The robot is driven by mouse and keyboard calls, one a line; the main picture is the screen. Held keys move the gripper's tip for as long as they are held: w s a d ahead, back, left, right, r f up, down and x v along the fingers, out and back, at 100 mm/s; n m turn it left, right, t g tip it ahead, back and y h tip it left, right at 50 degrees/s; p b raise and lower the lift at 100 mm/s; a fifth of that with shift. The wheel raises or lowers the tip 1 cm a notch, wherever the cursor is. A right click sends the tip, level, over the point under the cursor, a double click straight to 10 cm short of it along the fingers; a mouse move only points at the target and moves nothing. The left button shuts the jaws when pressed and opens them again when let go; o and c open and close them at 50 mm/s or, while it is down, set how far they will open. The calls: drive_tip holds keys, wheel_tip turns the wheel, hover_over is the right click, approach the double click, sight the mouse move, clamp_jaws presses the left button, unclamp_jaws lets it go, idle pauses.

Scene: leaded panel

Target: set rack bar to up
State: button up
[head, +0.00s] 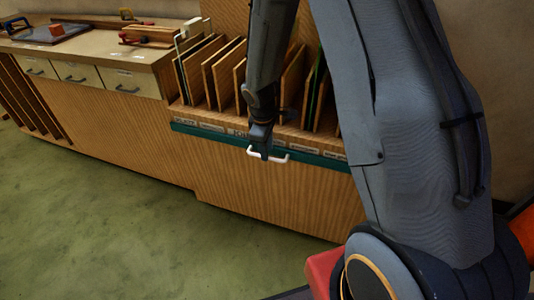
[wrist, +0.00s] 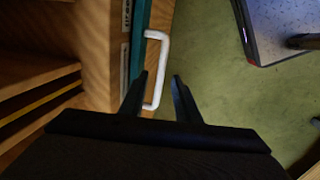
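The rack bar (head: 208,132) is a dark green strip along the front of the slotted rack, just under a row of white labels; it also shows in the wrist view (wrist: 139,42). A white U-shaped handle (head: 281,158) stands out from its front. My gripper (head: 262,150) is at this handle, pointing down in the head view. In the wrist view my gripper (wrist: 160,76) is open, with a gap between its two dark fingers. The handle (wrist: 163,55) passes into this gap, and its near end lies between the fingers. I cannot tell whether either finger touches it.
Several flat panels (head: 222,72) stand upright in the rack behind the bar. A wooden counter (head: 90,50) with drawers (head: 80,73) and tools on top is at the left. Green floor (head: 110,220) lies open in front. My arm hides the rack's right part.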

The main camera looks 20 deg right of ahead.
drive_tip(key=shift+w+d+f, duration=0.1)
drive_tip(key=shift+w+f, duration=0.05)
drive_tip(key=shift+f, duration=0.95)
clamp_jaws()
wheel_tip(320, 180, up, 12)
drive_tip(key=p, duration=0.9)
drive_tip(key=shift+f, duration=0.25)
drive_tip(key=shift+w, duration=0.1)
